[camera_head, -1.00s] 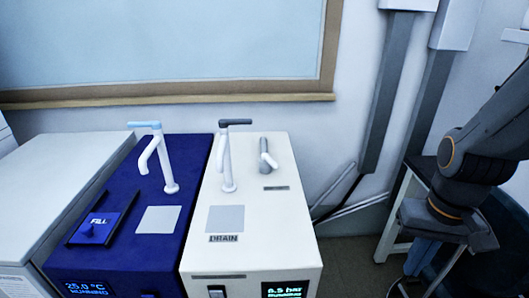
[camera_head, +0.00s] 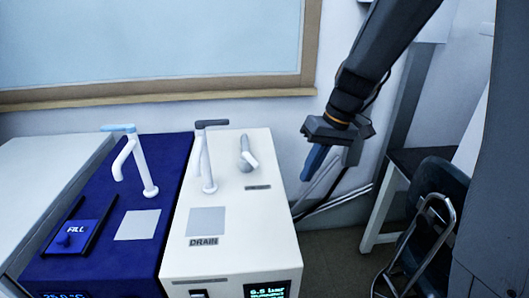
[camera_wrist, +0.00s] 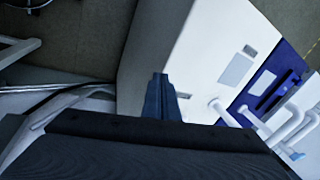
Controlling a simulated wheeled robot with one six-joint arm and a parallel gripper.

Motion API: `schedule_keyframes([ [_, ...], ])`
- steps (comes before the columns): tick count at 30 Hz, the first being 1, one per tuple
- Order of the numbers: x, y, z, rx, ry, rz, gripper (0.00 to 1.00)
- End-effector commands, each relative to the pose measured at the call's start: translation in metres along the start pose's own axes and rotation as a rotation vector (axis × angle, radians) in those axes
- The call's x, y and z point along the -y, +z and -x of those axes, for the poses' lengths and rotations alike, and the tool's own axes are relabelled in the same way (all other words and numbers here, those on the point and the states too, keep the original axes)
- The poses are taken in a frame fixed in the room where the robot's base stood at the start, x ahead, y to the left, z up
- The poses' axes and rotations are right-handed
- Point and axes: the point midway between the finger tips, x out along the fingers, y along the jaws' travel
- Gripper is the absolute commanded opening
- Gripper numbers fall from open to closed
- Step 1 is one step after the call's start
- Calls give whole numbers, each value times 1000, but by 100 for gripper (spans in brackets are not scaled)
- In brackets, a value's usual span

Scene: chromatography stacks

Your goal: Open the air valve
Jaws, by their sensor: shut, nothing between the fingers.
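The white unit (camera_head: 225,262) stands beside the blue unit. On its top at the back right is a small grey valve with a short white lever (camera_head: 246,155), angled down to the right. The dark label below it is too small to read, so I cannot confirm that it is the air valve. My gripper (camera_head: 310,176) is shut and empty, its blue fingers pointing down, to the right of the white unit and apart from the valve. In the wrist view the fingers (camera_wrist: 160,78) appear in front of the white unit (camera_wrist: 180,50); I cannot make out the small valve there.
A white tap with a grey handle (camera_head: 207,160) stands left of the valve, near the DRAIN label. The blue unit (camera_head: 110,250) carries another tap (camera_head: 145,165) and a FILL slider. A chair (camera_head: 440,225) and dark-topped table (camera_head: 415,165) stand right. The wall is behind.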

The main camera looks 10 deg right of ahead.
Motion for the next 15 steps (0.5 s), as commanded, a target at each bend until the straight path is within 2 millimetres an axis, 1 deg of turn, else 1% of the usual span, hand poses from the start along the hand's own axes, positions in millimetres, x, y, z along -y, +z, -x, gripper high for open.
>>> schedule_keyframes([
  [1,-3,-23,8,-30,-46,39,0],
  [3,-4,-52,19,-77,-104,106,0],
  [6,-6,-85,32,-144,-167,190,0],
  [9,-8,-108,43,-198,-206,252,0],
  [10,-8,-112,45,-210,-214,267,0],
  [12,-9,-120,48,-231,-226,290,0],
  [15,-7,-125,46,-242,-234,304,0],
])
